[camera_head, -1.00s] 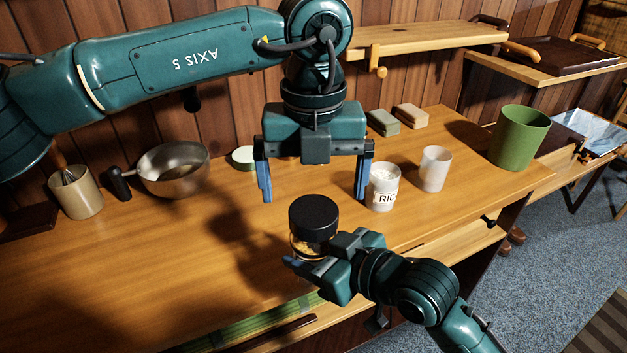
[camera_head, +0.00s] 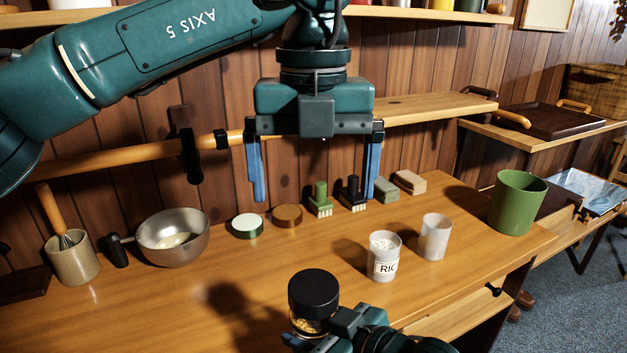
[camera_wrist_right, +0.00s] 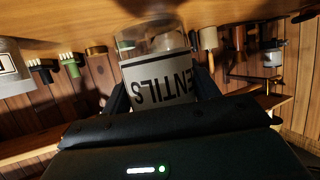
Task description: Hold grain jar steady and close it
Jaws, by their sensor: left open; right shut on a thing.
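The right wrist view, upside down, shows the jar's white label (camera_wrist_right: 165,92) reading "ENTILS"; the lid is hidden there. My left gripper (camera_head: 315,190) is open and empty, pointing down, well above the lid in the picture and apart from it.
A white jar marked "RIC" (camera_head: 384,262) and a pale cup (camera_head: 434,238) stand to the right, a green bin (camera_head: 517,203) beyond. The counter's left front is clear.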

